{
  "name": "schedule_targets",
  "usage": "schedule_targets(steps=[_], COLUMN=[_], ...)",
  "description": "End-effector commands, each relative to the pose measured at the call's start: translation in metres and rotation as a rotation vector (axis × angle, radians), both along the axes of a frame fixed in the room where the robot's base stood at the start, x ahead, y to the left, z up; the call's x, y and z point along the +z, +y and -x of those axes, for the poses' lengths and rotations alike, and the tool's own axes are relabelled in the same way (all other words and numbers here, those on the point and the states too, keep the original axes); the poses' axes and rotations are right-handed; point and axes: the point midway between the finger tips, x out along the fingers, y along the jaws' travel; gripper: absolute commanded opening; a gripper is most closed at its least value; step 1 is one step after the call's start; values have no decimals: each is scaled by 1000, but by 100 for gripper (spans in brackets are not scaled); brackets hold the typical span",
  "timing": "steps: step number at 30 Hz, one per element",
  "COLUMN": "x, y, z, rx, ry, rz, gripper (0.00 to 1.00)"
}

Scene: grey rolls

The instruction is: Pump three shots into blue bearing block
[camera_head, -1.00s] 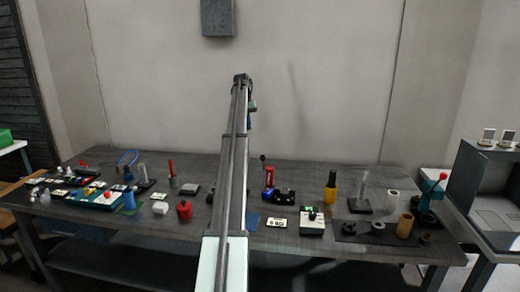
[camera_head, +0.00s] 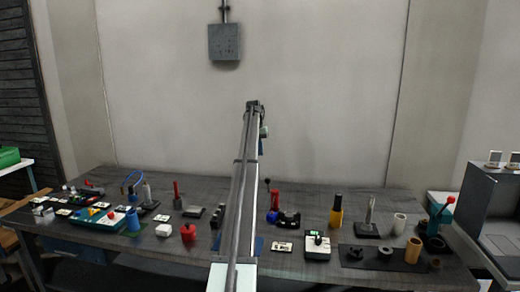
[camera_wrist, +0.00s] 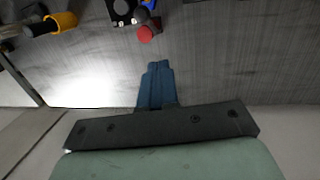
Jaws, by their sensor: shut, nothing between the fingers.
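A blue piece (camera_head: 272,216), perhaps the blue bearing block, sits beside black blocks (camera_head: 290,219) on the table, right of my arm. A red upright body (camera_head: 275,199) stands just behind it, with a thin black-knobbed lever beside it; it may be the pump. My gripper (camera_wrist: 157,66) is shut and empty, apart from these. In the head view it is mostly hidden behind my raised arm.
Bare tabletop (camera_wrist: 225,60) surrounds the fingers in the wrist view.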

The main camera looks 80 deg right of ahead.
Motion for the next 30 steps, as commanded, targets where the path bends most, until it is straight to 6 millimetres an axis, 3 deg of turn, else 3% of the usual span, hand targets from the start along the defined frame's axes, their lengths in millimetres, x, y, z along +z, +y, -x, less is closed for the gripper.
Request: schedule_targets(steps=[13, 19, 30], x=[-75, -88, -91], y=[10, 29, 33], z=[14, 27, 30], rx=[0, -1, 0], ry=[0, 0, 0], rz=[-1, 1, 2], gripper=[0, 0, 0])
